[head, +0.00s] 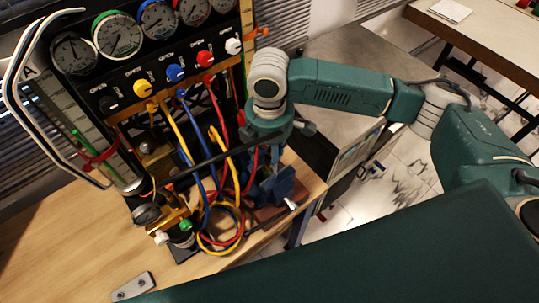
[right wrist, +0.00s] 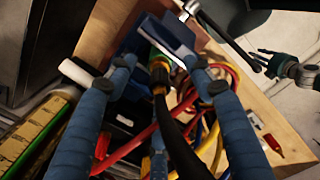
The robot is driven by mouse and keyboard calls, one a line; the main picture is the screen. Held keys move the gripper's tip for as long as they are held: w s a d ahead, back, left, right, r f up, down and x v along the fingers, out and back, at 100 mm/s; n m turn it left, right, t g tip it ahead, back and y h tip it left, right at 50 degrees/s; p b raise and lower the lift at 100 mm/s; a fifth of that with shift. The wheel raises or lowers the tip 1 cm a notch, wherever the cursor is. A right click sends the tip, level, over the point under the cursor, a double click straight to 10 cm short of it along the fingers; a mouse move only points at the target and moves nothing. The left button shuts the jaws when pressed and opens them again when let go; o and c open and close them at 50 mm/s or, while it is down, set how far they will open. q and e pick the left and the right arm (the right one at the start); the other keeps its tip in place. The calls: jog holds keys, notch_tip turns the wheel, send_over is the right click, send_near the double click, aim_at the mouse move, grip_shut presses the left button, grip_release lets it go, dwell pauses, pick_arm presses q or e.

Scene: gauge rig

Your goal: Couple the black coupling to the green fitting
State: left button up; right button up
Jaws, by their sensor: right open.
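In the right wrist view a black hose (right wrist: 174,125) runs up to a black end, the coupling (right wrist: 160,91). Beyond this end are a yellow band and a green-ringed fitting (right wrist: 157,65) at the blue block (right wrist: 135,45). I cannot tell whether coupling and fitting are joined. My right gripper (right wrist: 160,64) is open, its blue fingers on either side of the fitting with gaps.
The gauge panel (head: 130,80) stands behind, with coloured knobs and several hanging hoses. Looped yellow, red and blue hoses (head: 222,240) crowd the area left of the blue block. A green knob (head: 185,226) is at lower left. The wooden table (head: 60,235) is mostly clear at left.

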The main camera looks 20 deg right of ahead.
notch_tip(320, 180, up, 12)
dwell(0.6)
